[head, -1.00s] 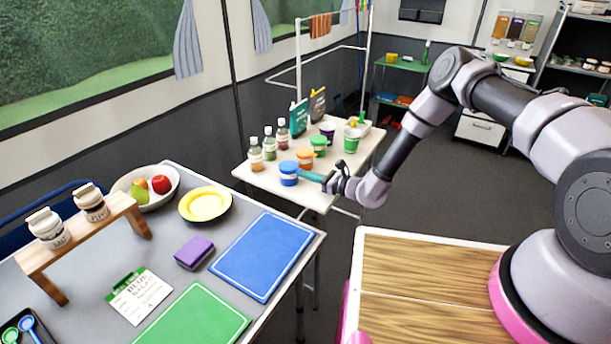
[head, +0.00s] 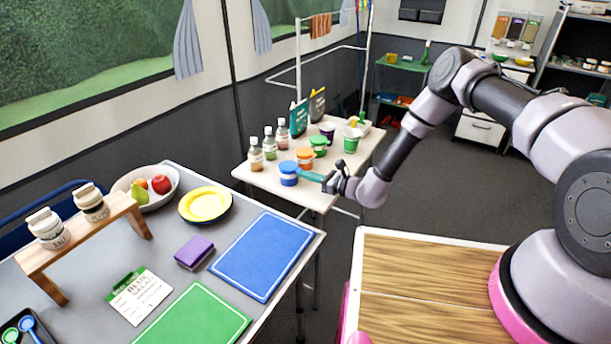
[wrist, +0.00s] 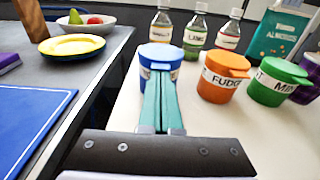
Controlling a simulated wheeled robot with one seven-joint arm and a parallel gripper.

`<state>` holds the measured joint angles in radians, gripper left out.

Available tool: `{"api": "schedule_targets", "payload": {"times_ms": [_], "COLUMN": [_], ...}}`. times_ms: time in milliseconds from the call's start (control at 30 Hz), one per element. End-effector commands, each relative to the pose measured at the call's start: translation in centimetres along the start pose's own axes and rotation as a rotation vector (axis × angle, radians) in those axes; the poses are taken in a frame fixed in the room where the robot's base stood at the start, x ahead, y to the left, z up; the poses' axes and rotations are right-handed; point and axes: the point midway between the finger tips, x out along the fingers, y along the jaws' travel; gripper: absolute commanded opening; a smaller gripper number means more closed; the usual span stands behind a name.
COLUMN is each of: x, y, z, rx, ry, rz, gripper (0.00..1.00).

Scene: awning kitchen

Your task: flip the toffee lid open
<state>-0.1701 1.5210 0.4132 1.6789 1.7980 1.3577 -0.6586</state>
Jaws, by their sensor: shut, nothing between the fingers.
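A blue-lidded jar (head: 289,173) stands near the front edge of the white side table. In the wrist view the blue jar (wrist: 160,62) is straight ahead, and my fingers cover much of its front, so I cannot read its label. My gripper (head: 306,177) is shut and empty. Its teal fingers (wrist: 161,82) lie together and point at the jar's near side, with the tips at or just below the lid rim. I cannot tell whether they touch. The lid sits on the jar; any slight tilt is too small to tell.
An orange FUDGE jar (wrist: 222,76) and a green-lidded jar (wrist: 279,82) stand close on the right. Several bottles (wrist: 195,35) stand behind. The grey counter (head: 190,275) with boards and bowls is to the left, across a gap. The side table's near right part is clear.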

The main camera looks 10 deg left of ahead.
Motion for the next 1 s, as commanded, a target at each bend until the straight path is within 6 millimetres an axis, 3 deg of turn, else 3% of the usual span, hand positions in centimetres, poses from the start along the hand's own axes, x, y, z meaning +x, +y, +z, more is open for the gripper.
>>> {"api": "schedule_targets", "payload": {"times_ms": [533,1000], "x": [-1.9,-2.0], "y": [0.0,0.0], "z": [-0.2,-0.3], "rx": [0.001,0.0], "ry": [0.0,0.0], "rz": [0.0,0.0], "gripper": [0.0,0.0]}}
